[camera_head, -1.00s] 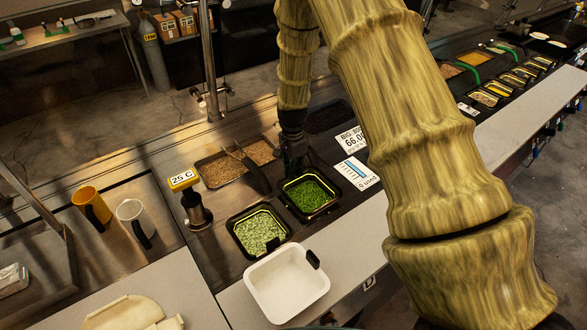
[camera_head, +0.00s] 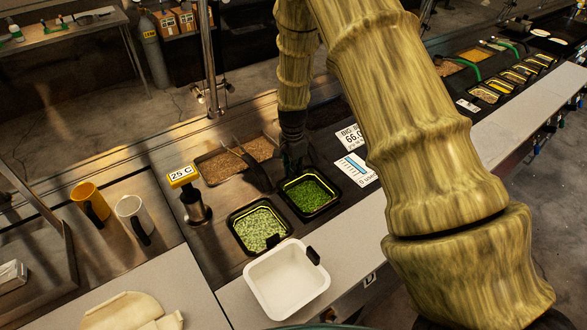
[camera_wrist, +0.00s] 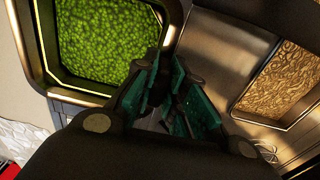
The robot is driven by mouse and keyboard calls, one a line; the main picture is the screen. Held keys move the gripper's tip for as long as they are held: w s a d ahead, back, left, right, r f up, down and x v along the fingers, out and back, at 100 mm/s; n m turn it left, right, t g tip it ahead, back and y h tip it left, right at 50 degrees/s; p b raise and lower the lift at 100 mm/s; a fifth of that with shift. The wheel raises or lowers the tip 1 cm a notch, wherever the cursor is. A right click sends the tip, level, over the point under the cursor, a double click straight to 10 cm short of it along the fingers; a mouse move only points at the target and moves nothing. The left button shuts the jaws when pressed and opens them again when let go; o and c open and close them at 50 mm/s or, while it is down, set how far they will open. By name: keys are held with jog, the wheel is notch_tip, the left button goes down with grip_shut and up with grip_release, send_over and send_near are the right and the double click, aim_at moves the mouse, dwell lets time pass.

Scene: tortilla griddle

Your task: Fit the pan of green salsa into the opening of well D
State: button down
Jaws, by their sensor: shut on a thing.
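The pan of green salsa (camera_head: 310,211), dark-rimmed with bright green contents, is over the counter's row of wells, above the D label (camera_head: 369,279) on the front edge. It also shows at upper left in the wrist view (camera_wrist: 172,32). My gripper (camera_head: 292,165) is at its far rim, pointing down. In the wrist view my gripper's teal-padded fingers (camera_wrist: 172,95) are closed at the pan's edge. The well D opening is hidden under the pan. I cannot tell whether the pan is fully seated or slightly raised.
A pan of paler green food (camera_head: 233,235) sits directly left. A white empty tub (camera_head: 262,295) stands in front. A brown-filled pan (camera_head: 208,168) with a dark scoop (camera_head: 256,177) lies behind left. A 25 C gauge (camera_head: 182,175) stands left; a sign card (camera_head: 357,169) is right.

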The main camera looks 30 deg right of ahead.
jog(key=shift+f+b, duration=0.9)
jog(key=shift+f, duration=1.05)
jog(key=c, duration=1.4)
grip_release()
jog(key=shift+r, duration=0.1)
notch_tip(320, 180, up, 12)
jog(key=shift+w+f, duration=0.1)
jog(key=shift+w, duration=0.05)
